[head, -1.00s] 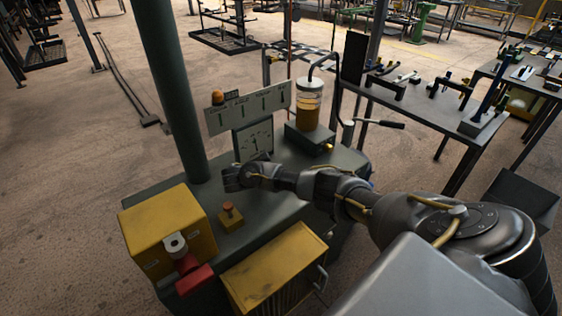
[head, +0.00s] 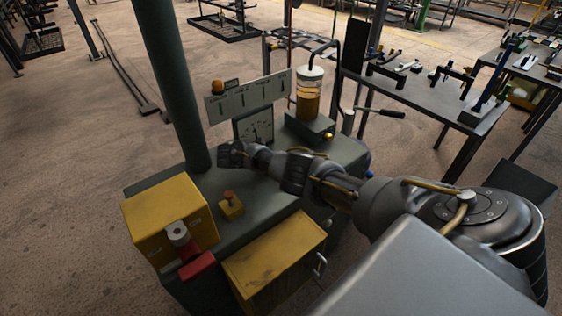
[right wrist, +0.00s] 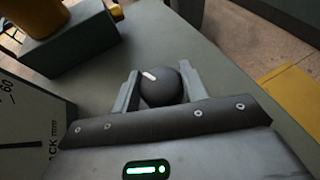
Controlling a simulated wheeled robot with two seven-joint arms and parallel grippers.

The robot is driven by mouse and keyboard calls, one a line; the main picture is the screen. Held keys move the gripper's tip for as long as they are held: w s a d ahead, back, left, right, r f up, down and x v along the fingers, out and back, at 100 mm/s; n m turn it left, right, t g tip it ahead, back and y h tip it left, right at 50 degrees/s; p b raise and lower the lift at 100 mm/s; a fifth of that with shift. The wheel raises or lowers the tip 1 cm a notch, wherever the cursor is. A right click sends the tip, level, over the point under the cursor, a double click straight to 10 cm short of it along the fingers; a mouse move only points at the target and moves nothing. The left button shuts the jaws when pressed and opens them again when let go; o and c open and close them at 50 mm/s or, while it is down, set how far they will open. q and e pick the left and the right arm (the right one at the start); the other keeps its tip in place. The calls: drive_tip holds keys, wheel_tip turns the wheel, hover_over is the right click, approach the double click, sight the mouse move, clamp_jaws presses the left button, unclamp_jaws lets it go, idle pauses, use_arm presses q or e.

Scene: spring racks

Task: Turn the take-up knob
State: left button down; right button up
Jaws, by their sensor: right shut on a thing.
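The take-up knob (right wrist: 161,86) is a dark round ball with a white mark on its face, seen in the right wrist view. My right gripper (right wrist: 160,88) is shut on it, with one finger on each side. In the head view my right gripper (head: 226,155) reaches over the green bench in front of the dial gauge (head: 254,128); the knob is hidden there behind the gripper. The gauge's edge with printed scale (right wrist: 28,125) shows at the left of the right wrist view. My left gripper is not in view.
The green bench (head: 190,190) carries a yellow box (head: 165,222) with a red handle, a small yellow block with an orange button (head: 230,205), and an amber-filled cylinder (head: 309,95). A green post (head: 170,80) stands at the left. A table with tools (head: 420,95) is at the right.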

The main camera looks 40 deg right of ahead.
drive_tip(key=o, duration=1)
drive_tip(key=shift+d, duration=0.15)
drive_tip(key=v, duration=1.1)
drive_tip(key=shift+b, duration=0.35)
drive_tip(key=shift+d+f, duration=0.1)
